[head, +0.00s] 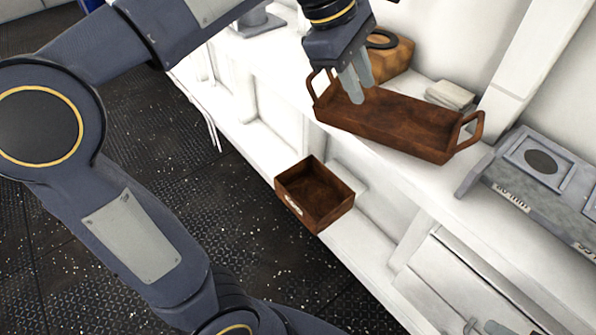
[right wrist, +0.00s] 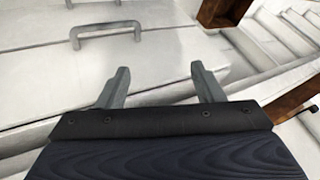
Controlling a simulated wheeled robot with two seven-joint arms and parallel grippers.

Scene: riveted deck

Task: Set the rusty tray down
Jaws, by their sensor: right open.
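The rusty tray (head: 398,130) is a long, shallow brown tray with a raised loop handle at each end. In the head view it rests on the white counter, with no load seen in it. My left gripper (head: 359,92) is over the tray's left part, pointing down, to the right of the left handle. Its two fingers show close together, and whether they are apart or touching is unclear. Neither handle is between them. My right gripper (right wrist: 163,85) is open and empty in the right wrist view, in front of a white drawer front.
A rusty open box (head: 315,195) with a small label sits below the counter edge. A wooden block with a dark ring (head: 388,58) and a pale stack (head: 450,95) stand behind the tray. A grey metal unit (head: 535,185) is at the right. A drawer handle (right wrist: 105,30) shows in the right wrist view.

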